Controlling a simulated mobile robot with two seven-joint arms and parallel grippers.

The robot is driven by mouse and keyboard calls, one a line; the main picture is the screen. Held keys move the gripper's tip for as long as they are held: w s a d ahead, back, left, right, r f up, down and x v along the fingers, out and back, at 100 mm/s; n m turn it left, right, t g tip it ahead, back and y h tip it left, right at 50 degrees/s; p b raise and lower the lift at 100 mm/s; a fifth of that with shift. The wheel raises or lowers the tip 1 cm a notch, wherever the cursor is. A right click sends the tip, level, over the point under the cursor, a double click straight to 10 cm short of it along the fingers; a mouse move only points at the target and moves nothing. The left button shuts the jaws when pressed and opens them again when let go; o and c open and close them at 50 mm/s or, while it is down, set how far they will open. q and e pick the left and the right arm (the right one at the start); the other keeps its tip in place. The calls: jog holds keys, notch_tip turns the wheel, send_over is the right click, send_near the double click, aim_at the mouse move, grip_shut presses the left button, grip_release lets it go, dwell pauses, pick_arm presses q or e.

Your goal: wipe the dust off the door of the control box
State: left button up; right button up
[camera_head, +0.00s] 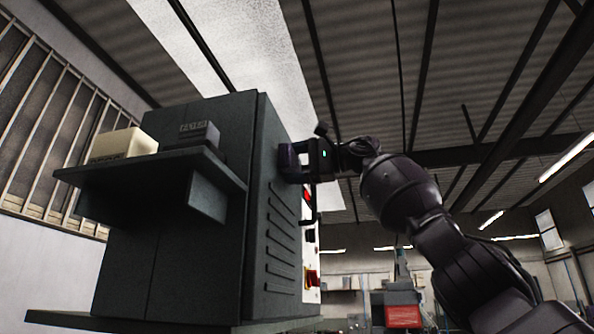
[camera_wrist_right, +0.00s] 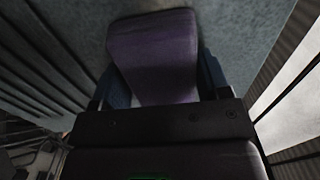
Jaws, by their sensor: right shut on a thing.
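A large dark grey cabinet (camera_head: 265,215), which looks like the control box, stands left of centre in the head view. Its louvred side faces my right arm. My right gripper (camera_head: 293,162) is at the upper edge of that side. In the right wrist view the gripper is shut on a dark purple pad (camera_wrist_right: 153,58), gripped between its two fingers. The pad lies close to or against a grey-blue speckled surface (camera_wrist_right: 240,30); I cannot tell if they touch. No separate dust patch can be made out. My left gripper is not in view.
A shelf (camera_head: 150,172) juts from the cabinet's left face, carrying a cream block (camera_head: 125,143) and a dark box (camera_head: 192,134). A pale panel with red switches (camera_head: 312,278) edges the cabinet's right side. A red-fronted machine (camera_head: 403,315) stands farther back.

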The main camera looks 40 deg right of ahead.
aim_at(299, 170)
jog(key=shift+s+a+b, duration=0.75)
jog(key=shift+s+a, duration=0.6)
jog(key=shift+a, duration=0.25)
jog(key=shift+s+a+b, duration=0.25)
jog(key=shift+s+a, duration=0.5)
jog(key=shift+a, duration=0.2)
jog(key=shift+s+a+b, duration=0.25)
jog(key=shift+s+a, duration=0.5)
jog(key=shift+a, duration=0.15)
jog(key=shift+w+d+p, duration=0.1)
jog(key=shift+w+p, duration=0.05)
jog(key=shift+p, duration=0.3)
jog(key=w+d+p, duration=0.2)
jog(key=shift+d, duration=0.35)
jog(key=shift+w+d+p, duration=0.25)
jog(key=shift+d+p, duration=0.2)
jog(key=shift+p, duration=0.1)
jog(key=shift+w+d, duration=0.75)
jog(key=shift+d, duration=0.05)
jog(key=shift+w+d, duration=1.8)
jog(key=shift+d, duration=0.2)
